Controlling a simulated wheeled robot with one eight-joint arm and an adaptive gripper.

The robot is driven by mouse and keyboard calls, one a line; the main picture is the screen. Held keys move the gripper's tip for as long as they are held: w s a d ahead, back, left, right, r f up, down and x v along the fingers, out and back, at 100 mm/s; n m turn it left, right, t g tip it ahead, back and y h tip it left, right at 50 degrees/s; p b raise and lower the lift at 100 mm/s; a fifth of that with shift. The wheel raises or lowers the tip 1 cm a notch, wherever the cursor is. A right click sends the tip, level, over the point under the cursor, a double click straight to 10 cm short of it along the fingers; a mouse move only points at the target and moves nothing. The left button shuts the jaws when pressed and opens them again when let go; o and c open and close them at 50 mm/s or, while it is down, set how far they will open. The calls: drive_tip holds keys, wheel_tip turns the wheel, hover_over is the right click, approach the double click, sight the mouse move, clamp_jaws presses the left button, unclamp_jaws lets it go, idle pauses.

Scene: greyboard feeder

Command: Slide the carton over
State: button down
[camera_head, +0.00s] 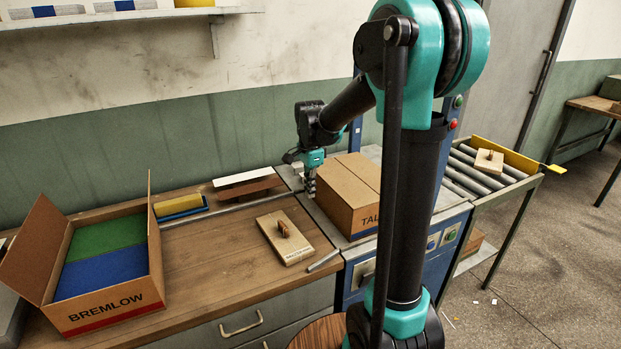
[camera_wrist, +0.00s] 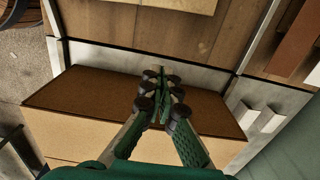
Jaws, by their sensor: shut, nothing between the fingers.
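The carton (camera_head: 348,196) is a closed brown box with partly hidden lettering "TAL". It stands upright on the grey top of a blue machine (camera_head: 361,270), and my arm covers its right part. My gripper (camera_head: 309,187) is shut and empty, pointing down at the carton's left back corner. In the wrist view the shut fingertips (camera_wrist: 161,88) are in front of the dark brown face of the carton (camera_wrist: 85,92), near its edge along the metal strip. I cannot tell whether they touch it.
A roller conveyor (camera_head: 475,178) with a wooden block (camera_head: 489,161) lies to the right. On the wooden bench (camera_head: 215,265) are an open BREMLOW box (camera_head: 110,312), a wooden board with a knob (camera_head: 285,238) and flat strips (camera_head: 246,188). A green wall stands behind.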

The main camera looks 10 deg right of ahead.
wheel_tip(320, 180, down, 2)
drive_tip(key=shift+w+d+f, duration=0.1)
drive_tip(key=shift+w+d, duration=0.05)
drive_tip(key=shift+d, duration=0.4)
drive_tip(key=shift+w+d+f, duration=0.1)
drive_tip(key=shift+w+d, duration=0.05)
drive_tip(key=shift+d, duration=0.4)
drive_tip(key=shift+w+d, duration=0.3)
drive_tip(key=shift+d, duration=0.55)
